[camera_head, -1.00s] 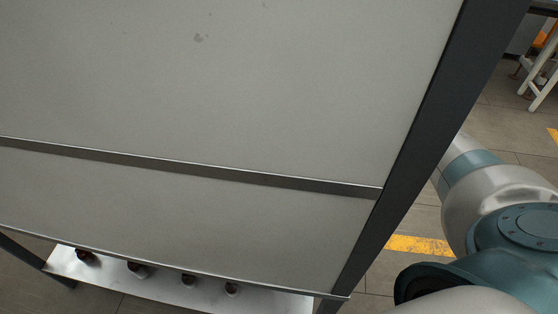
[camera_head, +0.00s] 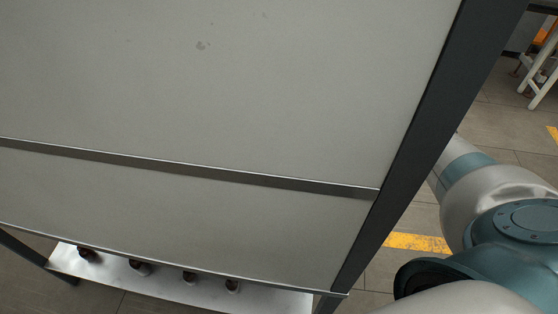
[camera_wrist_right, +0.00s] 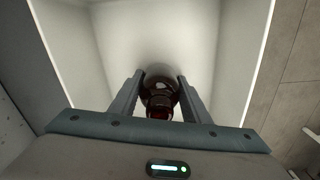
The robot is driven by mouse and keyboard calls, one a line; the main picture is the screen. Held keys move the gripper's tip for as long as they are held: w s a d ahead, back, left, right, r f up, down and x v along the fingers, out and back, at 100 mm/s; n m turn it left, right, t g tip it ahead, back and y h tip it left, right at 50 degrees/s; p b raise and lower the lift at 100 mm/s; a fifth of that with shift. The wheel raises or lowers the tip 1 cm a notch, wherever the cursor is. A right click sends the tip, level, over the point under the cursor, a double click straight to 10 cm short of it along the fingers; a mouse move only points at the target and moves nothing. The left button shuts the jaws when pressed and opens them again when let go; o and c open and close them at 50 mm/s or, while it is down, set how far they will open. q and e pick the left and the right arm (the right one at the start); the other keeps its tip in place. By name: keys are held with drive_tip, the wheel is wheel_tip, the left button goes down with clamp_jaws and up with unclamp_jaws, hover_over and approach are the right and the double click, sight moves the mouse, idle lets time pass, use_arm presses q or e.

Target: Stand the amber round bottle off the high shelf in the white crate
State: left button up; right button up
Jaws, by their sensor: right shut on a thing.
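In the right wrist view my right gripper (camera_wrist_right: 160,86) is shut on the amber round bottle (camera_wrist_right: 159,98), with one finger on each side of it. The bottle is dark, glossy red-brown, and I look down on its top. Around and beyond it are the pale inner walls of the white crate (camera_wrist_right: 112,38). A soft shadow lies beside the bottle; I cannot tell whether its base touches the crate floor. The head view shows neither the crate nor the held bottle. My left gripper is in neither view.
A grey rack with a dark upright post (camera_head: 420,130) fills most of the head view. Several small dark bottles (camera_head: 139,267) stand on its low shelf (camera_head: 265,296). My right arm is beyond the post. Tiled floor shows outside the crate in the wrist view.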

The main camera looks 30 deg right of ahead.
drive_tip(key=shift+f, duration=0.1)
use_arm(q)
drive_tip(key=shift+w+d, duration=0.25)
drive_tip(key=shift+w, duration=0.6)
use_arm(e)
drive_tip(key=o, duration=1.1)
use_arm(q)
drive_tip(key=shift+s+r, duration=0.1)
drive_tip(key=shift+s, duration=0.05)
use_arm(e)
drive_tip(key=shift+r, duration=0.4)
drive_tip(key=shift+r+b, duration=0.35)
wheel_tip(320, 180, up, 4)
drive_tip(key=shift+f+b, duration=0.2)
drive_tip(key=shift+b, duration=0.45)
wheel_tip(320, 180, up, 6)
drive_tip(key=shift+r+b, duration=0.1)
drive_tip(key=shift+b, duration=0.75)
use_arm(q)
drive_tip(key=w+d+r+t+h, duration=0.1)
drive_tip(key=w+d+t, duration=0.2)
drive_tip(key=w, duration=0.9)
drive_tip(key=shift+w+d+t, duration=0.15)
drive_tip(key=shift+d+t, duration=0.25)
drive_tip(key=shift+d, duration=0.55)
use_arm(e)
drive_tip(key=shift+r, duration=0.5)
